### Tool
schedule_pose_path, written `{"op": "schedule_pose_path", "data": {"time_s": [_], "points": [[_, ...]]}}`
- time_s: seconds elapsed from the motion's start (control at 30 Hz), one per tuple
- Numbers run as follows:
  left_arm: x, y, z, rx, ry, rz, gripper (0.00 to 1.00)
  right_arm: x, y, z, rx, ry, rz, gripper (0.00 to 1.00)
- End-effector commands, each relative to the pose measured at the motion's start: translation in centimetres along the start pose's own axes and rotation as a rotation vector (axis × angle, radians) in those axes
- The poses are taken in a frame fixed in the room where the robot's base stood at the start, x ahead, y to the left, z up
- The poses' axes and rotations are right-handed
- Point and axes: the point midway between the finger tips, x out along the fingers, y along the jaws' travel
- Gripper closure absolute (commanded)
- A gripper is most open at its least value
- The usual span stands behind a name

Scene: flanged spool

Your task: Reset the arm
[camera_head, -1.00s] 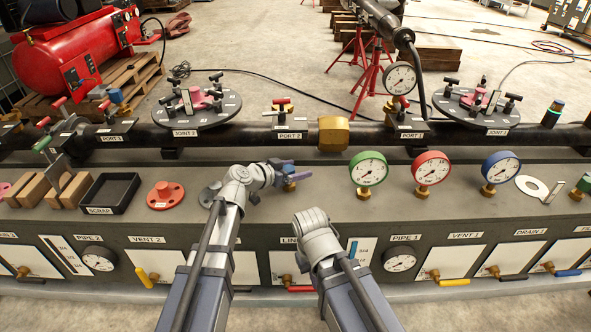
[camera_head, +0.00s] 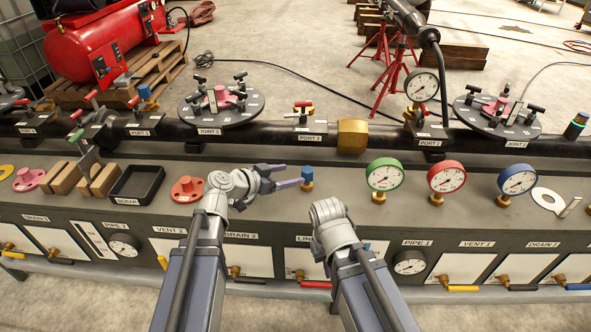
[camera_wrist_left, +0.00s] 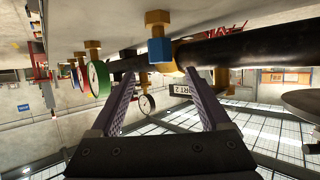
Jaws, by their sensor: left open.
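My left gripper (camera_head: 290,176) is open and empty, low over the bench, in the head view. Its two purple fingers (camera_wrist_left: 121,103) stand wide apart in the left wrist view. A blue-topped brass fitting (camera_head: 307,174) stands upright on the bench just right of the fingertips. It also shows beyond the fingers in the left wrist view (camera_wrist_left: 159,48), apart from them. My right arm (camera_head: 335,228) is folded at the front of the head view; its gripper is not visible.
Green (camera_head: 384,174), red (camera_head: 446,177) and blue (camera_head: 517,180) gauges stand to the right on the bench. A red flange (camera_head: 187,189) and a black scrap tray (camera_head: 136,185) lie to the left. A black pipe (camera_head: 270,133) runs behind. Bare bench lies before the gauges.

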Motion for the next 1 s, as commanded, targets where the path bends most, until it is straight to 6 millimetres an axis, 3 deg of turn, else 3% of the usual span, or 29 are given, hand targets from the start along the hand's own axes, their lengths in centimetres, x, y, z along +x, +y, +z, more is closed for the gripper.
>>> {"op": "schedule_pose_path", "data": {"time_s": [0.6, 0.67, 0.83, 1.0], "points": [[-0.4, 0.5, -0.3, -0.005, -0.015, 0.011, 0.2, -0.7, 0.1, 0.0, 0.0, 0.0, 0.0, 1.0], [-0.5, 1.6, -0.6, -0.016, -0.05, 0.034, 0.2, -1.8, 0.2, 0.1, 0.0, 0.0, 0.0, 1.0], [-1.6, 7.5, -1.2, -0.097, -0.304, 0.137, 0.2, -7.2, 0.7, 0.4, 0.0, 0.0, 0.0, 1.0], [-5.3, 12.7, -0.6, -0.203, -0.67, 0.132, 0.2, -12.8, 1.2, 0.8, 0.001, 0.0, 0.0, 1.0]]}}
